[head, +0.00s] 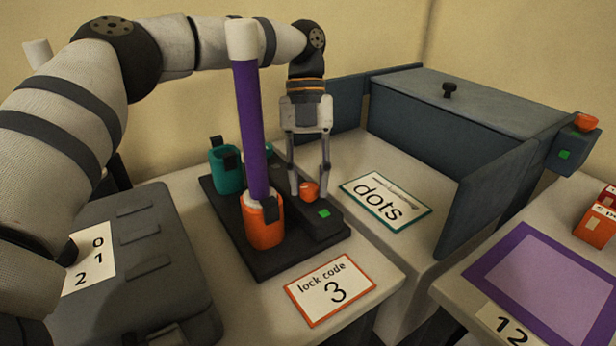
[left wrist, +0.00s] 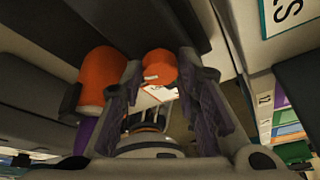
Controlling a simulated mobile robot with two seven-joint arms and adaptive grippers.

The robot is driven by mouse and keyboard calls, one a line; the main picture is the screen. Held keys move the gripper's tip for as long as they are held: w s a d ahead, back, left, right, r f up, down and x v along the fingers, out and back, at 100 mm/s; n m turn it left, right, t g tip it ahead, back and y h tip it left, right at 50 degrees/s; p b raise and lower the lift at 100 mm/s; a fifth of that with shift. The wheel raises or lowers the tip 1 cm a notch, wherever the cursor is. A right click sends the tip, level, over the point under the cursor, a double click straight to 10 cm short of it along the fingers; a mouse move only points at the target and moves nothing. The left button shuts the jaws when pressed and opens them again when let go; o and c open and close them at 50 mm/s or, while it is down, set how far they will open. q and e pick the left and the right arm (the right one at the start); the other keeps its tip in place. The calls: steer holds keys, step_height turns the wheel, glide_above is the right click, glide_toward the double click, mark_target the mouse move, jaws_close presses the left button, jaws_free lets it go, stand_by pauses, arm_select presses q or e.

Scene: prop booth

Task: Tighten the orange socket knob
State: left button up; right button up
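The orange socket (head: 264,225) stands on a dark base and holds an upright purple pole (head: 250,125) with a white top; the socket also shows in the left wrist view (left wrist: 99,76). The orange knob (head: 309,190) sits on the low block beside the socket, by a green light (head: 323,213). My left gripper (head: 309,187) points down at the knob, one finger on each side. In the left wrist view the knob (left wrist: 158,64) fits closely between the fingertips (left wrist: 160,72), which look closed on it. My right gripper is not in view.
A teal socket (head: 226,172) stands behind on the same base. A "lock code 3" card (head: 330,290) lies in front, a "dots" card (head: 386,201) to the right. A dark case (head: 140,270) is at left, a grey cabinet (head: 470,110) at right, a purple mat (head: 545,285) at lower right.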

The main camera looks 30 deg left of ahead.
arm_select(q)
steer(key=shift+o, duration=1.2)
steer(key=v, duration=0.7)
steer(key=shift+r, duration=0.25)
steer(key=shift+w, duration=0.1)
